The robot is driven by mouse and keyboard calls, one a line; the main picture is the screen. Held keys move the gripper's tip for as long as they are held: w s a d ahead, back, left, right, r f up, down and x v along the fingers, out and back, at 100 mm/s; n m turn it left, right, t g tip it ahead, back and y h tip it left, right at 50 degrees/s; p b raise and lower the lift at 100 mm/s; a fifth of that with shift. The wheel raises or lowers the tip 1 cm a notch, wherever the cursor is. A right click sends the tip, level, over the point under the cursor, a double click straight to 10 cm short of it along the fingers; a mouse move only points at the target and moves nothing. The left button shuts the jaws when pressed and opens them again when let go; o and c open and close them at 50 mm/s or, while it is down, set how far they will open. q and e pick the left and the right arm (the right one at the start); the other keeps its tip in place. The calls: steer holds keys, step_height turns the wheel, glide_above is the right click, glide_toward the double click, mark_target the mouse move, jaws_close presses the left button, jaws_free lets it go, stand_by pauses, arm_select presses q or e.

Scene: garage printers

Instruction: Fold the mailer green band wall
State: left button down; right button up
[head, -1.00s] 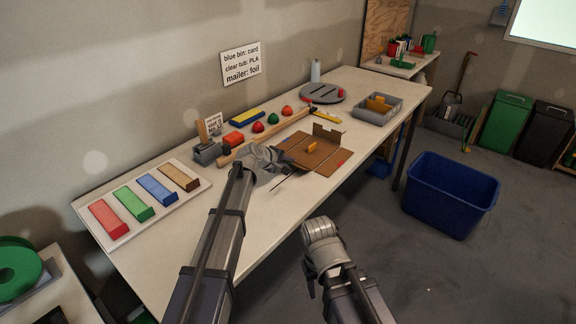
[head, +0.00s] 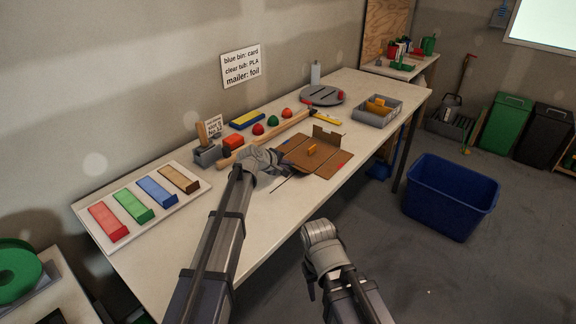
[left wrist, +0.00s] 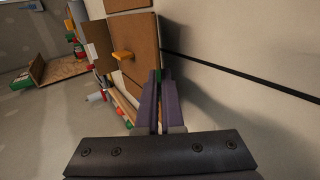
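The mailer (head: 325,162) is a brown cardboard piece lying opened out on the long table, with a wall standing at its back edge. A small orange-yellow piece (head: 312,149) lies on it; it also shows in the left wrist view (left wrist: 122,54). A red mark (head: 341,164) shows near its right side. My left gripper (head: 282,161) is at the mailer's left side. In the left wrist view its fingers (left wrist: 159,76) are together beside the cardboard edge, with a speck of green at their tips. Nothing is clearly held. My right arm's end (head: 322,240) hangs before the table, fingers not discernible.
A wooden-handled mallet (head: 265,135) lies behind the mailer. A grey bin (head: 377,112) stands to its right, a tray of coloured bars (head: 140,205) to the left. A blue tub (head: 450,195) stands on the floor. The table's front strip is clear.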

stand_by(0.7)
arm_select(q)
steer(key=shift+s+f+t+b, duration=0.2)
steer(key=shift+f+t+b, duration=0.25)
steer(key=shift+b, duration=0.65)
steer(key=shift+a+h+b, duration=0.1)
steer(key=shift+h+b, duration=0.2)
steer(key=shift+b, duration=0.1)
steer(key=shift+r, duration=0.15)
steer(key=c, duration=1.3)
jaws_free()
